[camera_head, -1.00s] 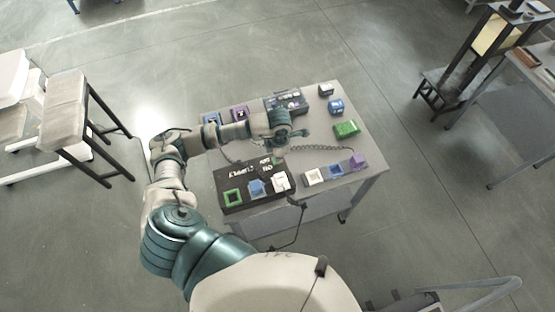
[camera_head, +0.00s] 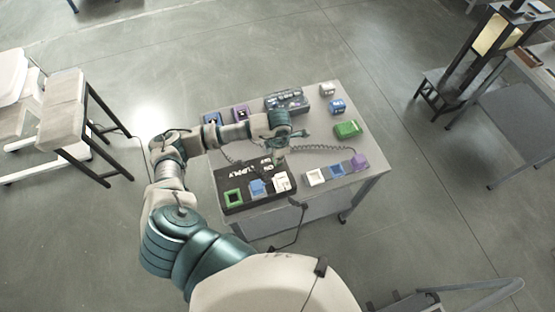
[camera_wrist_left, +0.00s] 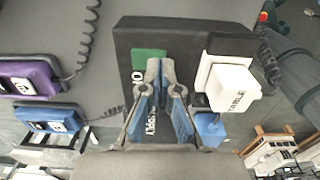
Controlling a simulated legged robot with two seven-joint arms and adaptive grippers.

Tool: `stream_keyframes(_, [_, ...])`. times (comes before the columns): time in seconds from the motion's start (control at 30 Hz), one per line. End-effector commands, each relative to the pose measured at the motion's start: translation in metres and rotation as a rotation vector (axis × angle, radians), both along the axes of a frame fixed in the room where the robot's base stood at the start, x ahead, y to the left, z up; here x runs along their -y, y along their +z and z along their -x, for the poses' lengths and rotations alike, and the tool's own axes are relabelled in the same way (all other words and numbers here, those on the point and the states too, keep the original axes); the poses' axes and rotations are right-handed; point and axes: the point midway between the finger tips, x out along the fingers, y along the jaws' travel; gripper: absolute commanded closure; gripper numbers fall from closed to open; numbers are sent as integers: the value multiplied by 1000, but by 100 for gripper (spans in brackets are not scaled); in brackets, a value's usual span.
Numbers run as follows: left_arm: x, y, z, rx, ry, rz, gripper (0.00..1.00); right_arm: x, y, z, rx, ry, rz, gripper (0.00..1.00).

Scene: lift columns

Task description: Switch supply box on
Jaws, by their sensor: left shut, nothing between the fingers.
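The black supply box (camera_head: 248,200) lies on the near left part of the grey table, with white SUPPLY lettering and ON/OFF markings on top. In the left wrist view the box (camera_wrist_left: 190,30) fills the upper middle, with a green patch (camera_wrist_left: 148,60) on its face by the ON lettering. My left gripper (camera_head: 278,156) is over the far right part of the box. In the wrist view its fingertips (camera_wrist_left: 162,72) are together and empty, beside the green patch and partly in front of it. Contact cannot be told. My right gripper is out of view.
A white plug labelled TABLE (camera_wrist_left: 232,88) sits on the box beside my fingers. A green socket (camera_head: 234,197) and a blue one (camera_head: 257,187) are along its near edge.

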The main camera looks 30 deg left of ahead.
Motion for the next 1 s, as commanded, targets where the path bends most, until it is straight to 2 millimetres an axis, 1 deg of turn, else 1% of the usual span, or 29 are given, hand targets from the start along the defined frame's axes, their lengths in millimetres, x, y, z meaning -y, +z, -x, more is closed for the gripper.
stream_keyframes(0.27, [0, -5, 0, -1, 0, -1, 100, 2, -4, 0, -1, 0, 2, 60])
stream_keyframes(0.6, [2, -10, 0, -1, -1, -2, 100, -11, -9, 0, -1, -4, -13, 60])
stream_keyframes(1.0, [0, -16, 0, -1, 1, -1, 100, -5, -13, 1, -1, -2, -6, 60])
